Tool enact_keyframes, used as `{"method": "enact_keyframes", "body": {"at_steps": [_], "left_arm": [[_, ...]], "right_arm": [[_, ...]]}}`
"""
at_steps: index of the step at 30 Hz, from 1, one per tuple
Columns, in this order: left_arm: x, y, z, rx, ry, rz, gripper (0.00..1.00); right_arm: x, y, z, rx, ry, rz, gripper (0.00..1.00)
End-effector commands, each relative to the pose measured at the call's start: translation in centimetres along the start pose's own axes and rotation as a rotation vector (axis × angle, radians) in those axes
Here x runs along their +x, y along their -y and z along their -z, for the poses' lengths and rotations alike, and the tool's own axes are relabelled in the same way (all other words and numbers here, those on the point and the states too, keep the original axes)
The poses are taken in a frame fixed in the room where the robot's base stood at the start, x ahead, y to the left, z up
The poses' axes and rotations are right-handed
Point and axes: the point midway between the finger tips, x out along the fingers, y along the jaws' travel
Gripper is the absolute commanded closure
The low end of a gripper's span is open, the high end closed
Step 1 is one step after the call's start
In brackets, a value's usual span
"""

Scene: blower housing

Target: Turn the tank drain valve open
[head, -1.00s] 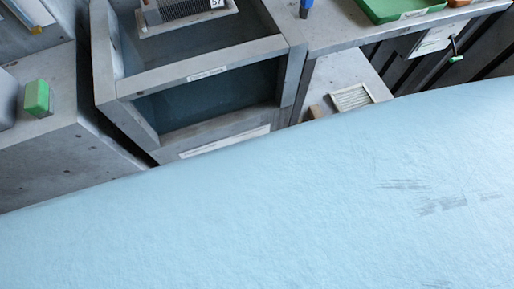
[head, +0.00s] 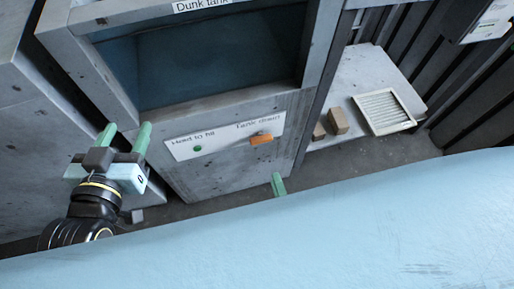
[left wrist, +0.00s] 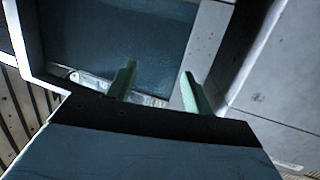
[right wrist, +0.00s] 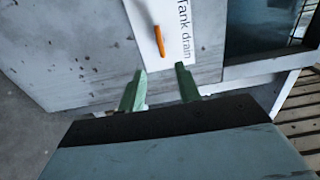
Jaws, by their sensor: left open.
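The tank drain valve handle (head: 261,139) is a small orange lever on the white label plate (head: 225,136) on the front of the dunk tank (head: 235,172). It lies roughly along the "Tank drain" lettering. In the right wrist view the orange handle (right wrist: 160,42) is beyond my right gripper (right wrist: 162,72), which is open and empty, with a gap to the handle. In the head view only a green fingertip of my right gripper (head: 278,184) shows, below the handle. My left gripper (head: 124,134) is open and empty at the tank's left corner; it also shows in the left wrist view (left wrist: 158,70).
A green button (head: 197,148) marked "Hold to fill" is left of the valve. Right of the tank, a low shelf (head: 368,70) holds small brown blocks (head: 337,121) and a white-framed filter (head: 384,111). A grey cabinet (head: 35,130) stands left of the tank.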

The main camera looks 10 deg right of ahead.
Motion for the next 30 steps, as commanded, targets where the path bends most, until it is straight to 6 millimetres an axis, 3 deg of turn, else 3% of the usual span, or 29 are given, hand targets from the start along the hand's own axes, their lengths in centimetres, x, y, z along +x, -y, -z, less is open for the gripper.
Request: {"method": "enact_keyframes", "body": {"at_steps": [8, 18, 24, 30], "left_arm": [[0.0, -0.7, 3.4, -0.005, -0.208, -0.018, 0.49], [-1.8, -1.6, 8.5, -0.019, -0.546, -0.044, 0.49], [-2.8, -1.8, 9.9, -0.025, -0.670, -0.050, 0.49], [-3.2, -1.9, 10.4, -0.026, -0.713, -0.051, 0.49]], "right_arm": [[4.3, 0.1, 0.0, 0.001, -0.002, 0.006, 0.66], [9.9, 0.0, 0.0, -0.002, 0.000, 0.003, 0.66], [12.3, 0.0, 0.0, -0.001, -0.001, 0.002, 0.66], [13.1, 0.0, 0.0, -0.002, 0.001, 0.000, 0.66]]}}
